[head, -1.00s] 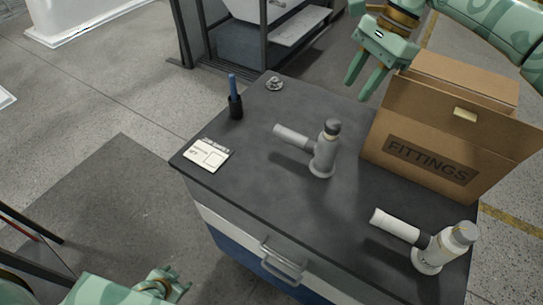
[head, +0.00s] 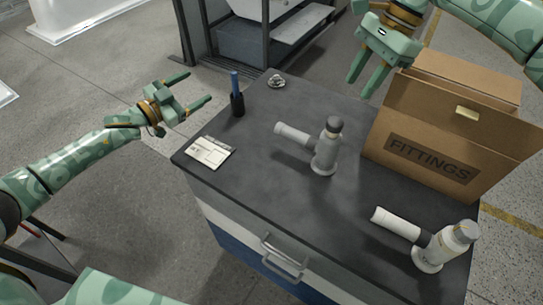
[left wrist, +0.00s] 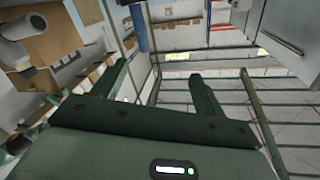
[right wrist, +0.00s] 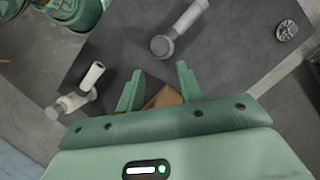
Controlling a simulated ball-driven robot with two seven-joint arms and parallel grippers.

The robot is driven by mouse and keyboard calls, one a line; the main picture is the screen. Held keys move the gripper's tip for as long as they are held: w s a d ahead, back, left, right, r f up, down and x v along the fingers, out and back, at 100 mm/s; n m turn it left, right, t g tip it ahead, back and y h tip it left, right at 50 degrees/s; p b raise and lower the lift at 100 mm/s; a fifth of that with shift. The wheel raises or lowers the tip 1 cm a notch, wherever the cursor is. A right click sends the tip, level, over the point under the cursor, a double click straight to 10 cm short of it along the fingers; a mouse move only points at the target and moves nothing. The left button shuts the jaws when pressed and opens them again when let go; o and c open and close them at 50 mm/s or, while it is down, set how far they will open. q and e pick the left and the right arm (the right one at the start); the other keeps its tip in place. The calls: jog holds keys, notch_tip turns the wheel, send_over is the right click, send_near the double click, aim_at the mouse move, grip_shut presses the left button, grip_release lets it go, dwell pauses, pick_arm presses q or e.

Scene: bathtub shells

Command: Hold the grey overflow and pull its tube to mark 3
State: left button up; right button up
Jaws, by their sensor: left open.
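The grey overflow (head: 325,158) stands upright mid-table, its dark-topped body on a round base. Its pale tube (head: 293,134) points left. It also shows in the right wrist view (right wrist: 162,44). No marks are readable on the tube. My left gripper (head: 199,87) is open and empty, in the air off the table's left edge, left of the pen cup. Its spread fingers show in the left wrist view (left wrist: 160,70). My right gripper (head: 360,90) is open and empty, above the table's back right, behind the grey overflow and beside the box. Its fingers show apart in the right wrist view (right wrist: 160,69).
A white overflow (head: 430,258) stands at the front right. A cardboard FITTINGS box (head: 430,165) fills the back right. A dark cup (head: 237,104) with a blue pen, a card (head: 209,152) and a small metal fitting (head: 276,81) lie along the left and back. The table's middle front is clear.

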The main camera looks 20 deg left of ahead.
pick_arm(q)
jog(key=s+d+f+g+h, duration=0.2)
jog(key=s+d, duration=0.2)
jog(key=d, duration=0.4)
jog(key=s+d+f+g+h, duration=0.1)
jog(key=s+d+h, duration=0.15)
jog(key=d, duration=0.55)
jog(key=g, duration=0.2)
send_near(336, 136)
jog(key=s+a+f, duration=0.2)
jog(key=a+f, duration=0.1)
jog(key=a, duration=0.2)
jog(key=shift+h, duration=0.45)
jog(key=x, duration=1.6)
jog(key=shift+w+d+r, duration=0.1)
jog(key=shift+w+d, duration=0.05)
jog(key=shift+w, duration=0.2)
